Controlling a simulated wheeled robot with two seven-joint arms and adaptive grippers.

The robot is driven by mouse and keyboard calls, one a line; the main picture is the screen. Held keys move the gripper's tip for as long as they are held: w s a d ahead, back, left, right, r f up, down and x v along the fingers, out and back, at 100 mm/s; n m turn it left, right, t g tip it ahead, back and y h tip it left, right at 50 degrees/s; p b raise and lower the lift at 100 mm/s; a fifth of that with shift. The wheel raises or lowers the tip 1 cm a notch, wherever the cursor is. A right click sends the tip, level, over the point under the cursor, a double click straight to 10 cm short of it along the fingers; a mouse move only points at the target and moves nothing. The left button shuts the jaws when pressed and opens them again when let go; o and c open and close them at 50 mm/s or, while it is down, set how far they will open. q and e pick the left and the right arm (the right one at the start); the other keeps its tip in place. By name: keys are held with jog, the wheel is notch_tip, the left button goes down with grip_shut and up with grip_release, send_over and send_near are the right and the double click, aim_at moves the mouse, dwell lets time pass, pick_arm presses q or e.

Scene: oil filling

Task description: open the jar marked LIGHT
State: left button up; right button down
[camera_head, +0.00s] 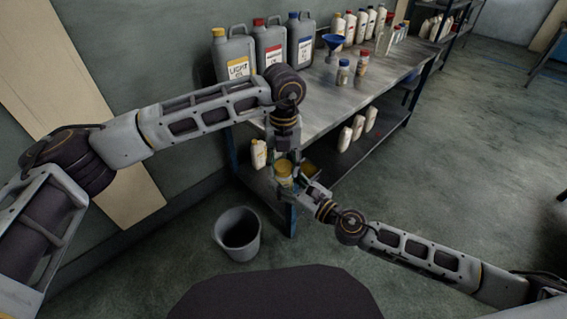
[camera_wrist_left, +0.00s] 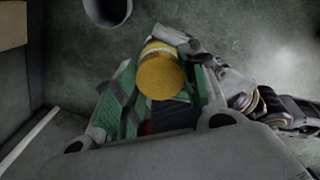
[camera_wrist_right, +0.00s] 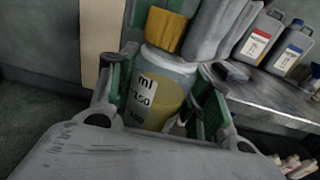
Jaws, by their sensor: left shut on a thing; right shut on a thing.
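The held jar (camera_wrist_right: 160,88) is clear, with yellowish liquid and a scale reading "ml", 150 and 100. No LIGHT marking shows on its visible side. My right gripper (camera_wrist_right: 163,100) is shut on the jar's body and holds it slightly tilted in the air. The yellow lid (camera_wrist_right: 166,30) is at the jar's mouth; whether it is loose I cannot tell. My left gripper (camera_wrist_left: 162,75) comes from above and is shut on the lid (camera_wrist_left: 160,76). In the head view both grippers meet at the jar (camera_head: 284,178), partly hiding it.
A workbench (camera_head: 325,100) stands behind, with a yellow-capped LIGHT canister (camera_head: 238,68), red-capped (camera_head: 270,45) and blue-capped (camera_head: 302,48) canisters, a blue funnel (camera_head: 333,41) and several bottles. A white bottle (camera_head: 258,155) is on the lower shelf. A grey bin (camera_head: 238,240) stands on the floor.

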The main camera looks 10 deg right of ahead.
pick_arm(q)
jog(key=n, duration=0.7)
jog(key=shift+w, duration=0.1)
jog(key=n, duration=0.7)
dwell(0.3)
jog(key=o, duration=1.1)
jog(key=shift+r, duration=0.1)
jog(key=shift+r, duration=2.2)
jog(key=shift+c, duration=0.2)
